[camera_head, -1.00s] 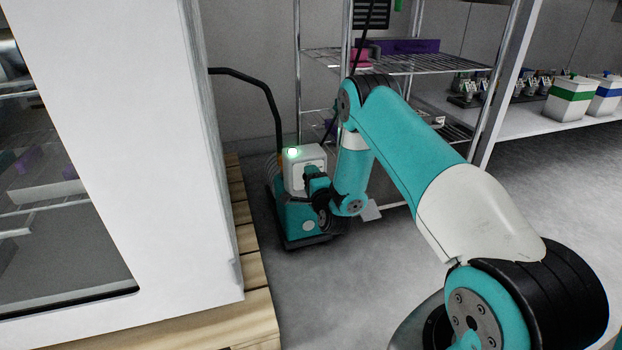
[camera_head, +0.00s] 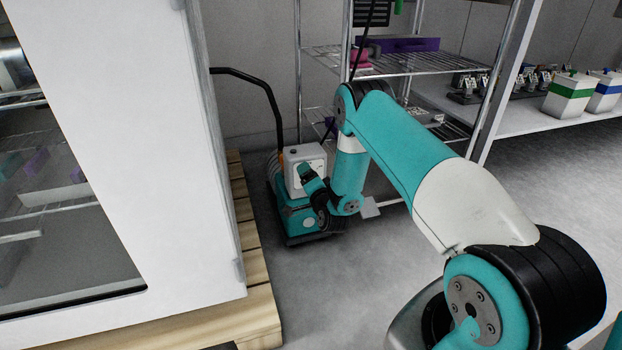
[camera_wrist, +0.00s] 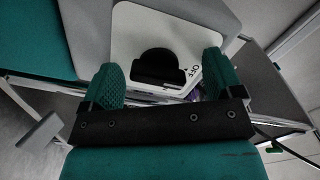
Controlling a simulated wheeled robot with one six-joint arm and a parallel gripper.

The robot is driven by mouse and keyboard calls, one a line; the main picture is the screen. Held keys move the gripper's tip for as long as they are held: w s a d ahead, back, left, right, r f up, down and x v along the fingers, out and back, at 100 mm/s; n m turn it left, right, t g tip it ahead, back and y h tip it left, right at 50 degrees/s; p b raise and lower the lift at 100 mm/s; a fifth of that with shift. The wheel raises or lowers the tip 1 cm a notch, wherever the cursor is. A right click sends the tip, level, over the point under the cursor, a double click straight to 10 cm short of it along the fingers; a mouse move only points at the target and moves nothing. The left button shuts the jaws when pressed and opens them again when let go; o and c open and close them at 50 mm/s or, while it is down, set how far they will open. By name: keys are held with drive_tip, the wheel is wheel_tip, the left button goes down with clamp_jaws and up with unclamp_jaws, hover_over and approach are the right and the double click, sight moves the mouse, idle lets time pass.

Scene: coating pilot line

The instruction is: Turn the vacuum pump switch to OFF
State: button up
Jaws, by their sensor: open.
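The vacuum pump (camera_head: 294,220) stands on the floor, teal below with a white box (camera_head: 292,180) on top. The small lamp (camera_head: 292,151) on the box is dark. In the wrist view, the black switch knob (camera_wrist: 158,70) sits on a white plate (camera_wrist: 193,47), with the printed word OFF (camera_wrist: 194,84) to its lower right. My gripper (camera_wrist: 160,72) is open, with one green finger on each side of the knob and a visible gap on both sides. In the head view, my gripper (camera_head: 306,172) is at the front of the box; its fingertips and the knob are hard to make out.
A white cabinet (camera_head: 130,150) on a wooden pallet (camera_head: 258,300) stands close on the left. A black hose (camera_head: 262,84) runs from the cabinet to the pump. A wire shelf (camera_head: 425,62) stands behind my arm, with a bench (camera_head: 540,120) at right. Grey floor is clear in front.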

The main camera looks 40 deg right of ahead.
drive_tip(key=shift+s, duration=0.1)
drive_tip(key=p+v, duration=0.1)
drive_tip(key=v, duration=0.4)
drive_tip(key=shift+s+a, duration=0.1)
drive_tip(key=shift+s, duration=0.3)
